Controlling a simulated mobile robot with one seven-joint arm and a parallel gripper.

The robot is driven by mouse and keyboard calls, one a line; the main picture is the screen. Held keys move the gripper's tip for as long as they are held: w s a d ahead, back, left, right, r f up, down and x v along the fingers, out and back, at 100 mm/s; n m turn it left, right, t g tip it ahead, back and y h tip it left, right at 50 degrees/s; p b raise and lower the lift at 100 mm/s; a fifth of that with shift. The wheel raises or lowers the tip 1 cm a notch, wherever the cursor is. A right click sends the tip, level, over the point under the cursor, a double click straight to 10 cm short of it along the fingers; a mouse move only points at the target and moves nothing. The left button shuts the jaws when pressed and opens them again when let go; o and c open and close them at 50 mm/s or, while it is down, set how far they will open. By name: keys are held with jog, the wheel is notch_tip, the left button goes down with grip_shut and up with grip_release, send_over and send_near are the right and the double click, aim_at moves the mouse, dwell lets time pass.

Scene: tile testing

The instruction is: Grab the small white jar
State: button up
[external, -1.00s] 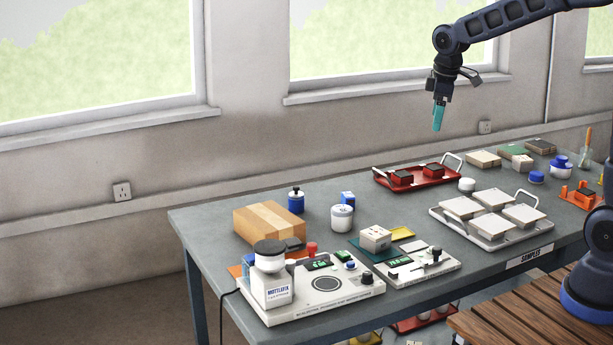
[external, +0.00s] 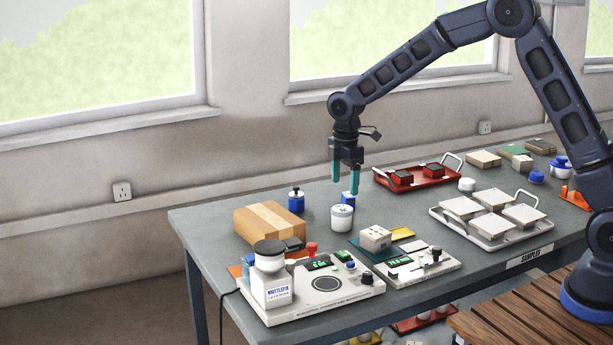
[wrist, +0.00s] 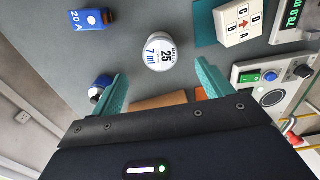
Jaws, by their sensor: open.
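A small white jar (external: 342,219) with a pale lid stands upright on the grey table between the cardboard box and the lettered block. In the wrist view its round printed top (wrist: 160,54) shows just ahead of the gap between the fingers. My gripper (external: 345,190) points down with its teal fingers apart and empty. It is just above the jar and appears not to touch it. Another small white jar (external: 467,186) stands farther right, between the red tray and the grey tray.
Close to the jar are a blue box (external: 347,198), a blue bottle (external: 296,202), a cardboard box (external: 270,222) and a lettered block (external: 375,239). Test instruments (external: 325,285) stand in front. A red tray (external: 382,180) and a tile-laden grey tray (external: 491,246) are to the right.

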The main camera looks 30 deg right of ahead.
aim_at(342, 208)
jog(key=shift+a+f, duration=0.15)
jog(key=shift+f, duration=2.65)
jog(key=shift+a+f, duration=0.15)
jog(key=shift+f, duration=2.65)
jog(key=shift+c, duration=0.2)
jog(key=c, duration=1.1)
